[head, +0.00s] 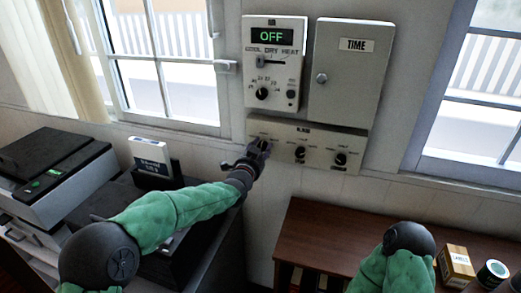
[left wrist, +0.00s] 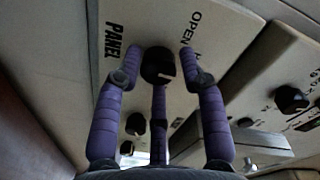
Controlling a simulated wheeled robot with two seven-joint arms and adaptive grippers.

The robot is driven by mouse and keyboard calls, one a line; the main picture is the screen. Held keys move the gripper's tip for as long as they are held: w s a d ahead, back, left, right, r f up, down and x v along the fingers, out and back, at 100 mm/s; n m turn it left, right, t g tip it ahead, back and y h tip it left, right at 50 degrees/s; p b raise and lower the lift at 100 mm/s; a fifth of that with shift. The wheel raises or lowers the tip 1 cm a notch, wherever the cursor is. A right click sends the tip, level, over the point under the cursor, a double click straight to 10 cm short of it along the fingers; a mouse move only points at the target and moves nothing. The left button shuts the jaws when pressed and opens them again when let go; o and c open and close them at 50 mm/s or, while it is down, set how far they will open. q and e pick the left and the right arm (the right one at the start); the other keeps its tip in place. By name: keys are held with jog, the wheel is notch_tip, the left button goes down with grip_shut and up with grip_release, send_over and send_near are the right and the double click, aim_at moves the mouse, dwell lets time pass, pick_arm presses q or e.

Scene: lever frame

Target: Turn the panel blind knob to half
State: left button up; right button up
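The beige control panel (head: 330,160) with a row of three black knobs is on the wall under the OFF display. The leftmost knob in the head view is mostly hidden by my left gripper (head: 259,148). In the left wrist view this panel blind knob (left wrist: 157,65) is round and black, between the printed words PANEL and OPEN. The half label is mostly covered by a finger, and the knob's pointer direction is not clear. My left gripper (left wrist: 160,58) has its purple fingers apart around the knob, with small gaps at its sides. My right gripper is out of view.
The middle knob (head: 300,153) and right knob (head: 340,158) sit beside it. Above are the OFF thermostat box (head: 285,60) and the TIME box (head: 350,85). A brown shelf (head: 310,220) stands below and a printer (head: 60,170) stands at left.

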pick_arm(q)
jog(key=shift+s, duration=0.1)
dwell(0.3)
jog(key=v, duration=1.1)
jog(key=shift+s+a, duration=0.15)
jog(key=shift+s, duration=0.2)
jog(key=s+a+f+n+g+y, duration=0.1)
jog(key=s+f+n+g, duration=0.15)
jog(key=f, duration=0.85)
jog(key=s+a+f+n+g, duration=0.2)
jog(key=s+f+g, duration=0.1)
jog(key=f, duration=0.8)
jog(key=s+a+f+n+g+y, duration=0.1)
jog(key=s+f+n+g, duration=0.2)
jog(key=f, duration=0.8)
jog(key=s+f+n+g, duration=0.2)
jog(key=s+f, duration=0.4)
jog(key=s, duration=0.2)
jog(key=s+a+f+n+g, duration=0.1)
jog(key=s+f+n+g, duration=0.2)
jog(key=s+f, duration=0.3)
jog(key=s+a+f+n+g, duration=0.1)
jog(key=s+f+n+g, duration=0.1)
jog(key=s+f, duration=0.4)
jog(key=shift+s+f+n+g, duration=0.2)
jog(key=shift+s+g, duration=0.05)
jog(key=shift+s, duration=1.1)
jog(key=shift+s+f+n+g, duration=0.15)
jog(key=shift+s+g, duration=0.05)
jog(key=shift+s, duration=1.15)
